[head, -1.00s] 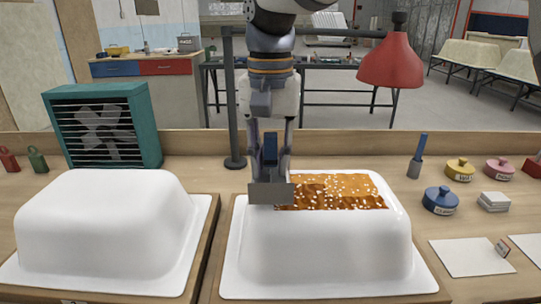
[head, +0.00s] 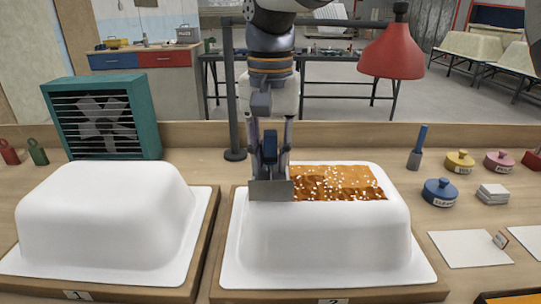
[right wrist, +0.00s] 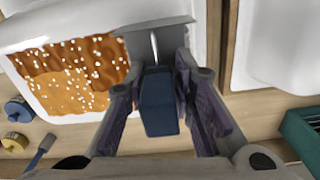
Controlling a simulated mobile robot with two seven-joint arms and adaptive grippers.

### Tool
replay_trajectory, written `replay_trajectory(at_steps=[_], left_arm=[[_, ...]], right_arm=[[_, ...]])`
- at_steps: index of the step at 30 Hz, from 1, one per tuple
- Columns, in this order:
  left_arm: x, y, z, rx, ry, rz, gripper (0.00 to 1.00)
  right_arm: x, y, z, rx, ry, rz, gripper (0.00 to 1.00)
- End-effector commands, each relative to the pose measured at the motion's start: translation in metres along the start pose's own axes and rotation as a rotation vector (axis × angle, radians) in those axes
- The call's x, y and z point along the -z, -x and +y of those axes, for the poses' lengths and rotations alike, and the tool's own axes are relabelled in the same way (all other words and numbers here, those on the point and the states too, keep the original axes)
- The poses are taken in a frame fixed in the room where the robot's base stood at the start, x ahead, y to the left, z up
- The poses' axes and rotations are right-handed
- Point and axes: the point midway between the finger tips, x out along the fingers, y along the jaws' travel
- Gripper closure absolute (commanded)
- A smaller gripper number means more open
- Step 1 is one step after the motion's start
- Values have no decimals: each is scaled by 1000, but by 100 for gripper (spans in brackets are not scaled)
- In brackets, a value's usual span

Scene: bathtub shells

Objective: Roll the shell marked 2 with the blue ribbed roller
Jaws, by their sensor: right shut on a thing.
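The shell marked 2 (head: 330,240) is a white upturned tub form on a board, with its label (head: 335,300) at the front. A brown-orange patch (head: 345,182) with many white specks covers part of its top. My right gripper (head: 270,155) is over the left end of the patch. It is shut on a blue-handled tool (head: 270,190) with a wide grey plate; no ribs can be made out on it. The right wrist view shows the gripper (right wrist: 168,100) around the blue handle, with the plate beside the patch; contact cannot be told. My left gripper is not in view.
The shell marked 1 (head: 105,215) stands at left. A teal fan (head: 103,118) and a red lamp (head: 392,50) are behind. At right are a blue-handled tool in grey (head: 417,148), a blue pot (head: 440,192), more small pots and white sheets (head: 468,248).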

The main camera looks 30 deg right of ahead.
Motion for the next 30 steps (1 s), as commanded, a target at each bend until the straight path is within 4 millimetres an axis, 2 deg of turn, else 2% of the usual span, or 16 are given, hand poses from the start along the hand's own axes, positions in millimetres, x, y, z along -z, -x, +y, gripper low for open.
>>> replay_trajectory(at_steps=[5, 13, 20, 27, 30], left_arm=[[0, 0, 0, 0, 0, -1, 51], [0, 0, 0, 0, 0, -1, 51], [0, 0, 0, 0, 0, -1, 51], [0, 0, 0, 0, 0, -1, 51], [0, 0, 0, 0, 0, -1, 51]], right_arm=[[0, 0, 2, 0, 0, -2, 99], [4, 0, 30, -1, -2, -3, 99], [6, 0, 41, -1, 0, -2, 99], [10, 0, 66, -1, -2, -3, 99], [11, -1, 70, -1, 0, -3, 99]])
